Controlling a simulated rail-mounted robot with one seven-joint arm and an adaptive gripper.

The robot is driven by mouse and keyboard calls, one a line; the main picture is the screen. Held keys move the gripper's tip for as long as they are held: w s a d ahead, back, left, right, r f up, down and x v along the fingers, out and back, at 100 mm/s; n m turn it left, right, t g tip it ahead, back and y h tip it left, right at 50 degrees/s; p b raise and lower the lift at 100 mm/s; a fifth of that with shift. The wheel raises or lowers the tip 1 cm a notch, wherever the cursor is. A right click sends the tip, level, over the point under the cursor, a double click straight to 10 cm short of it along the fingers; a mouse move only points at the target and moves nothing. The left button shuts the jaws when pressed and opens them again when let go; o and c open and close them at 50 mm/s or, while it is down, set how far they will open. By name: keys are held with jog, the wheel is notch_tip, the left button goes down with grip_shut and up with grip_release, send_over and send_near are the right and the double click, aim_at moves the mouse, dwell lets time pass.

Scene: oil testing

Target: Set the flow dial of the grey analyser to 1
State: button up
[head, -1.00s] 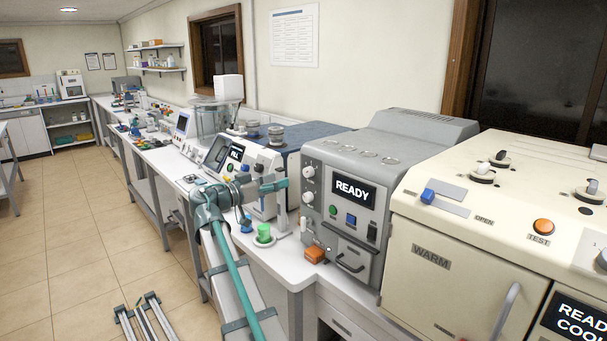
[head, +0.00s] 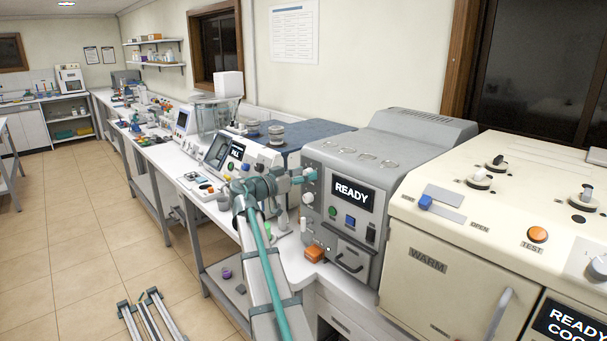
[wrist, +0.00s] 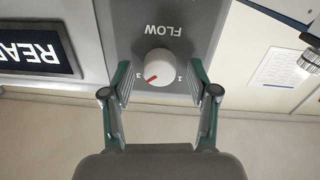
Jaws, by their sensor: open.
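The grey analyser (head: 342,219) stands on the bench with a READY screen. Its white round flow dial (wrist: 160,68) shows upside down in the wrist view under the word FLOW. A 1 is printed to the right of the dial and a 3 to the left. The dial's red mark points down and left, near the 3 side. My gripper (wrist: 160,82) is open, with one finger on each side of the dial and a visible gap to each. In the head view my gripper (head: 303,178) is at the upper left of the analyser's front, partly covering the dial there.
A second white knob (head: 308,198) is just below on the analyser's front. A cream machine (head: 445,255) stands to the right and a white instrument with a screen (head: 235,155) to the left.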

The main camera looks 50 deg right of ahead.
grip_shut()
jog(key=shift+f+n+b, duration=0.1)
jog(key=shift+n+b, duration=0.2)
jog(key=shift+b, duration=0.05)
jog(key=n, duration=1)
jog(key=n+t, duration=0.1)
jog(key=n, duration=0.8)
jog(key=shift+f+n+h, duration=0.1)
jog(key=shift+n+h, duration=0.3)
jog(key=shift+p, duration=0.3)
